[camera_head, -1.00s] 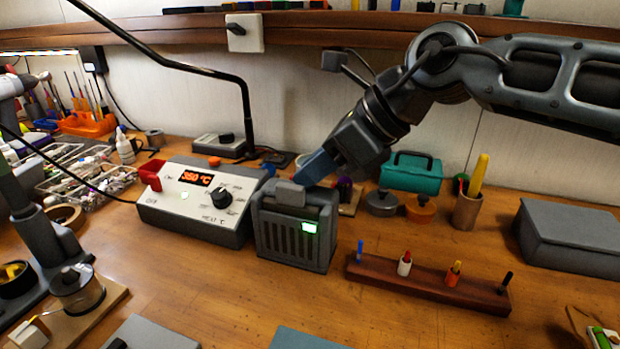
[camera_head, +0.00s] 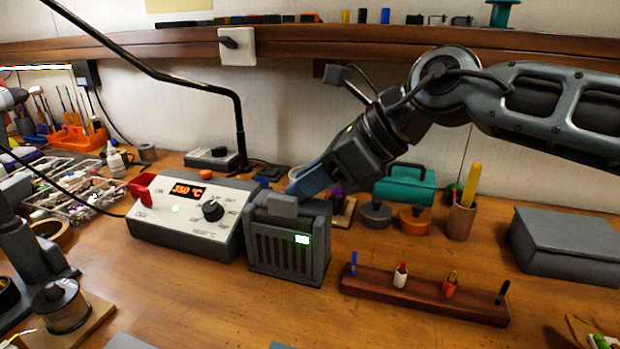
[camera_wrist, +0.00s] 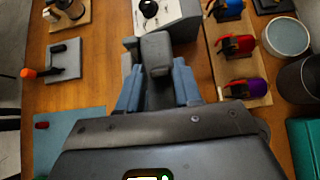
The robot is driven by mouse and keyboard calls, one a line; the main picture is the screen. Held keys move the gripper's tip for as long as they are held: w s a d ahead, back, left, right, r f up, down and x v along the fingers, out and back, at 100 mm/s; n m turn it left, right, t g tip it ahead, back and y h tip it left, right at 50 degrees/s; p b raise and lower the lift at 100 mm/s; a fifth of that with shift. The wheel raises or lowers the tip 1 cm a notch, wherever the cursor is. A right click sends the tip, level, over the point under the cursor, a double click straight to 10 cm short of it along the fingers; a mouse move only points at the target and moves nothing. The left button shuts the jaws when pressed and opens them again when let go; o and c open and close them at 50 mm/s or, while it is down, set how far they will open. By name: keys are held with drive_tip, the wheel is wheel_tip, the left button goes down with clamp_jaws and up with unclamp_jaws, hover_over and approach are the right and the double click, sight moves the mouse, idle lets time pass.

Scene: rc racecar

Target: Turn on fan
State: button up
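The fan (camera_head: 287,250) is a dark grey box with a slatted front, standing upright on the wooden bench right of the soldering station. A small green-white light (camera_head: 301,239) glows at its upper right front. A grey block (camera_head: 283,205) sits on its top; it seems to be the grey block between my fingers in the wrist view (camera_wrist: 155,48). My gripper (camera_head: 295,188) reaches down from the right to just behind that block. In the wrist view my blue fingers (camera_wrist: 158,88) are spread apart. Whether they touch the fan I cannot tell.
The soldering station (camera_head: 187,218) with a lit display stands close on the left. A wooden rack (camera_head: 425,295) with small coloured tools lies to the right. A teal box (camera_head: 405,186), small round pots and a pen cup (camera_head: 461,218) stand behind. Bench in front is mostly clear.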

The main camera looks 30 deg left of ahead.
drive_tip(key=v, duration=0.7)
drive_tip(key=shift+d+r, duration=0.25)
drive_tip(key=shift+r, duration=0.05)
drive_tip(key=shift+r, duration=0.1)
